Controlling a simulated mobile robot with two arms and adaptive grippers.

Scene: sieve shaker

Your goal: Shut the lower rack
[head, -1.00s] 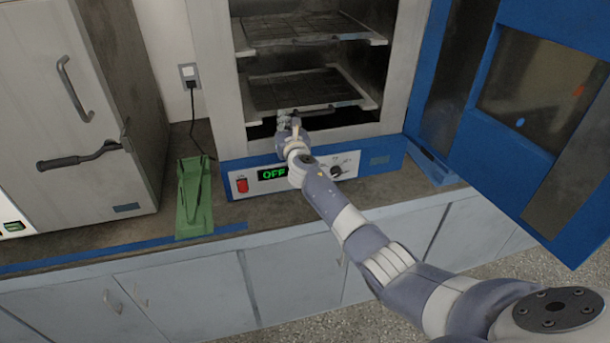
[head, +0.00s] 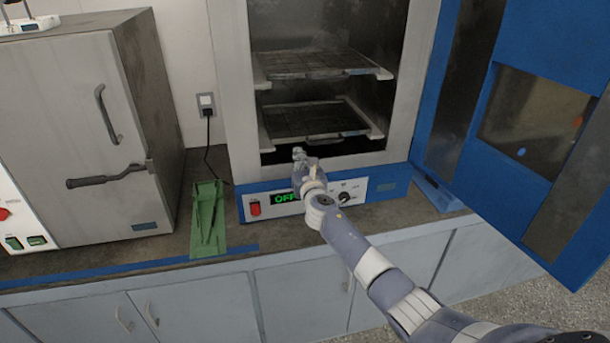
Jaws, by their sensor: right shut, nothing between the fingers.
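The lower rack (head: 312,119) is a dark wire shelf inside the open oven chamber, with a light handle bar along its front edge. It sits inside the chamber, its front near the opening. The upper rack (head: 318,63) lies above it, also inside. My right gripper (head: 298,154) is shut and empty, just below and in front of the lower rack's left front part, with a visible gap to the rack. The wrist covers part of the control panel. My left gripper is not in view.
The oven's blue door (head: 540,120) stands wide open on the right. A control panel (head: 375,189) with an OFF display is under the chamber. A green stand (head: 208,220) is on the counter, and a closed grey cabinet (head: 75,130) stands left.

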